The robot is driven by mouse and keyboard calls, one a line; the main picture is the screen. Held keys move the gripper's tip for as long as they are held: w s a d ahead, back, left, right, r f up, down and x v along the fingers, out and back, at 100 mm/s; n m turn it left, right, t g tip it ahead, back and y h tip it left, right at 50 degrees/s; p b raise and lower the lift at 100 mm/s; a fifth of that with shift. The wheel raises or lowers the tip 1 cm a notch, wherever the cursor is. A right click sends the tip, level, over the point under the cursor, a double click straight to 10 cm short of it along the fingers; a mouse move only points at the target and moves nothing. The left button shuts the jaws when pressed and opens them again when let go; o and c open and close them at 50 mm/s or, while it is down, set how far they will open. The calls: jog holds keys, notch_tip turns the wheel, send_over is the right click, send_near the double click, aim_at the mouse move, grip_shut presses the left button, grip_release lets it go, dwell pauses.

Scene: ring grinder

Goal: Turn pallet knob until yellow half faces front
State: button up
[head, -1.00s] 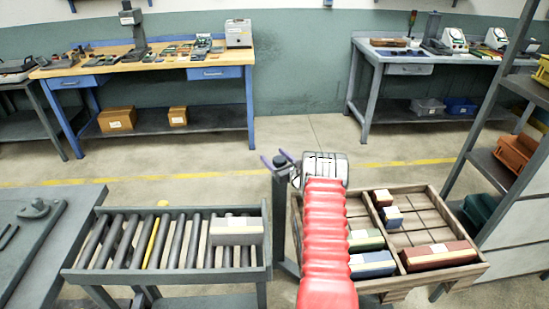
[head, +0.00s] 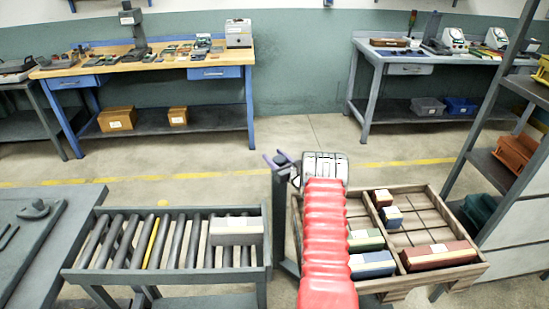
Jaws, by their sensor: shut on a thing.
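My gripper (head: 283,160) is at the end of my red-sleeved arm, left of the white wrist. Its purple-grey fingers are at the top of a dark post (head: 281,215) beside the pallet. The gripper is shut on the pallet knob, which is small and largely hidden by the fingers and wrist. No yellow half of the knob can be made out. The wooden pallet (head: 420,198) lies to the right, divided into compartments; my arm covers its left part.
The pallet holds a red block (head: 438,256), a blue block (head: 371,264), a green block (head: 366,240) and smaller blocks. A roller conveyor (head: 110,275) with a grey block (head: 235,232) stands left. A shelf rack (head: 480,160) stands right. Floor behind the post is clear.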

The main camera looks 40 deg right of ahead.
jog(key=shift+r+n+y, duration=0.1)
jog(key=shift+n+y, duration=0.3)
jog(key=shift+a+r+n+g+y, duration=0.15)
jog(key=shift+a+n+y, duration=0.2)
jog(key=shift+n+y, duration=0.85)
jog(key=shift+a+f+n+g+y, duration=0.25)
jog(key=shift+n+y, duration=0.35)
jog(key=shift+y, duration=1.2)
jog(key=shift+a+r+n+y, duration=0.25)
jog(key=shift+n+y, duration=0.35)
jog(key=shift+y, duration=0.3)
jog(key=shift+o, duration=0.3)
jog(key=shift+n+g+y, duration=0.6)
jog(key=shift+y, duration=0.3)
jog(key=shift+s+d+r, duration=0.1)
jog(key=shift+s, duration=0.1)
jog(key=shift+s+a+n+g+y, duration=0.1)
jog(key=shift+a+n+g+y, duration=0.1)
jog(key=shift+n+g+y, duration=0.25)
jog(key=shift+c, duration=0.2)
jog(key=o, duration=1.1)
jog(key=shift+a+f, duration=0.2)
jog(key=shift+f, duration=0.05)
jog(key=shift+c, duration=0.2)
